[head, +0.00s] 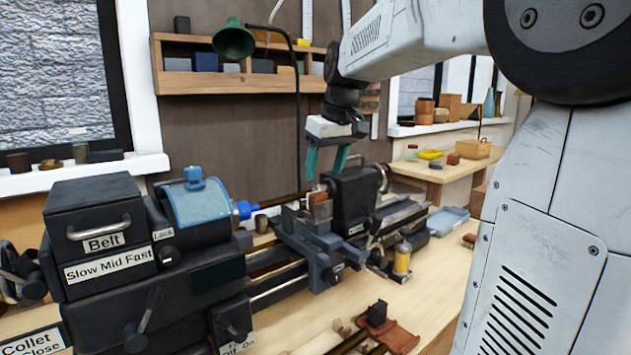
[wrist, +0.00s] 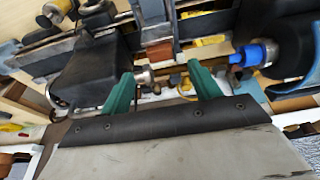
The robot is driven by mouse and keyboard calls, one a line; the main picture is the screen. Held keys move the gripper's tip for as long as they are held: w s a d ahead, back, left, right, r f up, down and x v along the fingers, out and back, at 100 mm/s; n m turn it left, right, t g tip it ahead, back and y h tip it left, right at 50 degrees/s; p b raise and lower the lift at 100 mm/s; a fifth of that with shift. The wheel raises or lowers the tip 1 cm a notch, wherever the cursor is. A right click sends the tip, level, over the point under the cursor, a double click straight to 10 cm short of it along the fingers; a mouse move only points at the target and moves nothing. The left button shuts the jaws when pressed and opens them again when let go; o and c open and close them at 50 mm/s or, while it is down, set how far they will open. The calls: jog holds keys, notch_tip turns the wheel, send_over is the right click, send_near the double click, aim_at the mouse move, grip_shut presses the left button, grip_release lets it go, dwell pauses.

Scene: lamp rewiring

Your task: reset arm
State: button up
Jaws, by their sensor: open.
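My gripper (head: 326,163) points down over the black lathe, its two green fingers apart with nothing held between them. It hangs close above the brown block (head: 319,197) beside the dark tailstock (head: 354,200). In the wrist view my gripper (wrist: 165,88) shows both green fingertips spread. The brown block (wrist: 159,52) lies beyond the fingertips there, apart from them. The blue chuck piece (wrist: 252,54) is at the upper right of that view. I cannot tell the exact gap between fingertips and lathe.
The headstock (head: 105,240) with labelled levers fills the left. A green lamp (head: 234,40) stands behind the lathe. A wooden shelf (head: 230,83) is on the wall.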

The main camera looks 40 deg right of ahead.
jog(key=shift+s+r, duration=0.1)
jog(key=shift+r, duration=0.15)
jog(key=s+a+f+g, duration=0.1)
jog(key=s+a+f, duration=0.7)
jog(key=s, duration=0.4)
jog(key=s+a+f+g, duration=0.1)
jog(key=s+a+f, duration=0.6)
jog(key=s, duration=0.5)
jog(key=shift+s+a+f, duration=0.4)
jog(key=shift+a, duration=0.55)
